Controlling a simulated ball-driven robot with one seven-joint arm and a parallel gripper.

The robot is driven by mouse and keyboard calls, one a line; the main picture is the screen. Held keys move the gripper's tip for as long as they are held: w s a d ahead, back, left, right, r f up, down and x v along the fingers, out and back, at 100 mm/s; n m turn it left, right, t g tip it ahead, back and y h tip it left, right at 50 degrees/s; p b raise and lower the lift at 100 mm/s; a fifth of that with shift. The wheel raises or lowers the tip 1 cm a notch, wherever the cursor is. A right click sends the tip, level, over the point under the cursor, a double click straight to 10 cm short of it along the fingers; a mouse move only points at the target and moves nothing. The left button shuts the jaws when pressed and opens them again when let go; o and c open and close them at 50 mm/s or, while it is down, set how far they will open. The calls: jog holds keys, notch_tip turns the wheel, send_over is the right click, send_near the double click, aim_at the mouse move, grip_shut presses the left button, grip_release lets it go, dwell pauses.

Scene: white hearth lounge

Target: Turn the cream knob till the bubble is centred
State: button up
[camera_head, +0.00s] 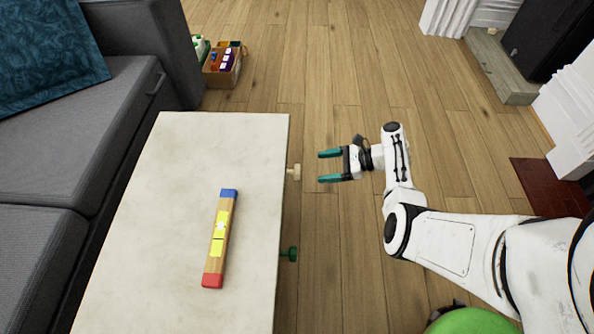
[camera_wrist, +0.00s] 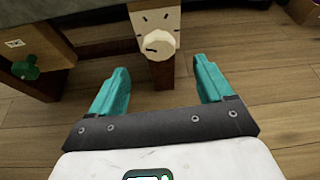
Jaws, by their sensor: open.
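The cream knob (camera_head: 294,171) sticks out from the right edge of the pale table. In the wrist view the cream knob (camera_wrist: 157,45) shows a dark pointer mark, with tick marks on the plate behind it. My gripper (camera_head: 329,167) is open and empty, just right of the knob and apart from it. Its teal fingers (camera_wrist: 161,75) point at the knob, one on either side of its line. A wooden level (camera_head: 213,263) with a blue end and a red end lies on the table. Its yellow vial (camera_head: 217,248) shows a pale bubble that looks nearer the blue end; the exact offset is too small to tell.
A green knob (camera_head: 290,254) sits on the same table (camera_head: 262,140) edge, nearer the front; it also shows in the wrist view (camera_wrist: 25,68). A grey sofa (camera_head: 125,100) stands left. A box of items (camera_head: 222,80) is on the floor behind. Floor right of the table is clear.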

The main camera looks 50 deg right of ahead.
aim_at(298, 173)
jog(key=b+x, duration=0.3)
jog(key=x, duration=0.6)
jog(key=shift+w+a+f, duration=0.15)
jog(key=shift+w+a, duration=0.1)
jog(key=shift+c, duration=0.3)
jog(key=c, duration=0.9)
jog(key=shift+c, duration=0.2)
jog(key=n+t+h+p, duration=0.1)
jog(key=n, duration=0.1)
jog(key=shift+s+a+n, duration=0.1)
jog(key=shift+n, duration=0.2)
jog(key=shift+f+n+t+h+b, duration=0.15)
jog(key=shift+n+t+h+b, duration=0.25)
jog(key=shift+n+t+h, duration=0.7)
jog(key=shift+n+y, duration=0.4)
jog(key=o, duration=1)
